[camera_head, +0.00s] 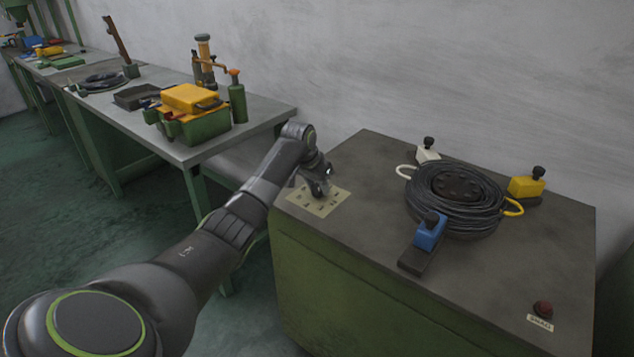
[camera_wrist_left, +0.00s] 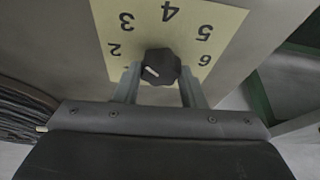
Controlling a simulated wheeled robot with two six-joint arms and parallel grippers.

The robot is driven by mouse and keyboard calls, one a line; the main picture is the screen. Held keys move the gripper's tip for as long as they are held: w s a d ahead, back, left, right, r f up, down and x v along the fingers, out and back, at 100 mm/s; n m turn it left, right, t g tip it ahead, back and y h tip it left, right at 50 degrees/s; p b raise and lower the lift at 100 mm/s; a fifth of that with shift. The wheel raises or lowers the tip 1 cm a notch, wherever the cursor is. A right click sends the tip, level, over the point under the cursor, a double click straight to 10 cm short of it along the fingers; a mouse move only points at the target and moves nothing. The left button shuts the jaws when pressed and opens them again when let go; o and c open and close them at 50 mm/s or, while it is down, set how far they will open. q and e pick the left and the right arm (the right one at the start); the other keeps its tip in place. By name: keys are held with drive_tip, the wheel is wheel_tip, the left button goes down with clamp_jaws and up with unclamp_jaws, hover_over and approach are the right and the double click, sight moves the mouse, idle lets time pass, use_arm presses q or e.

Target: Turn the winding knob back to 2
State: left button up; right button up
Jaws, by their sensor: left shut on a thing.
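The winding knob (camera_wrist_left: 161,67) is black and many-sided, with a short white pointer mark on the left of its face, on the side of the printed 2. It sits on a cream dial plate (camera_wrist_left: 190,30) with the numbers 2 to 6 around it. My left gripper (camera_wrist_left: 160,82) is shut on the knob, one finger at each side. In the head view the left gripper (camera_head: 319,190) is over the dial plate (camera_head: 330,204) at the left of the green cabinet's top, and hides the knob. My right gripper is not in view.
The cabinet top (camera_head: 355,255) also bears a coil of dark cable (camera_head: 462,215), blue (camera_head: 431,232), yellow (camera_head: 526,187) and white (camera_head: 427,154) clamps, and a red button (camera_head: 543,309). A workbench (camera_head: 230,143) with a green toolbox (camera_head: 195,125) stands behind my left arm.

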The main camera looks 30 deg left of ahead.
use_arm(q)
drive_tip(key=n+p, duration=0.1)
drive_tip(key=p, duration=0.1)
drive_tip(key=n+y+p, duration=0.1)
drive_tip(key=n+p, duration=0.2)
drive_tip(key=p, duration=0.1)
drive_tip(key=shift+d+r+n+y+p, duration=0.15)
drive_tip(key=shift+r+n+y+p, duration=0.15)
drive_tip(key=shift+p, duration=0.05)
drive_tip(key=shift+n+y+p, duration=0.3)
drive_tip(key=shift+n+p, duration=0.3)
drive_tip(key=shift+n, duration=0.1)
drive_tip(key=shift+w+f+n+g+y+p, duration=0.15)
drive_tip(key=shift+n+g+y+p, duration=0.3)
drive_tip(key=shift+n, duration=0.65)
drive_tip(key=o, duration=1)
drive_tip(key=shift+f, duration=0.1)
drive_tip(key=shift+d, duration=0.1)
